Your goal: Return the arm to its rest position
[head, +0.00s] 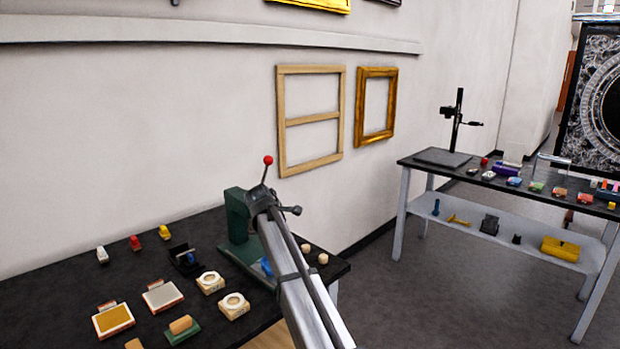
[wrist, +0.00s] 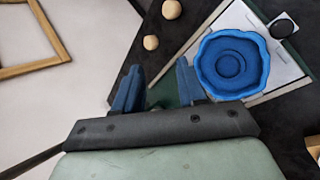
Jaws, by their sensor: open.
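My gripper (wrist: 157,78) is in the wrist view, with its two blue fingers apart and nothing held between them. Beyond the fingers is the dark tabletop with part of a green surface. My arm (head: 298,285) crosses the lower middle of the head view, over the right end of the black worktable (head: 60,285). I cannot make out the gripper's fingers in the head view. A blue scalloped dish (wrist: 230,64) lies on a white sheet or board to the right of the fingers in the wrist view.
A green press-like stand (head: 237,216) stands close behind my arm. Two wooden balls (wrist: 151,43) lie near the table edge. Stamps and pads, including a yellow pad (head: 114,320), cover the table's left. A second table (head: 430,165) stands right, across open floor.

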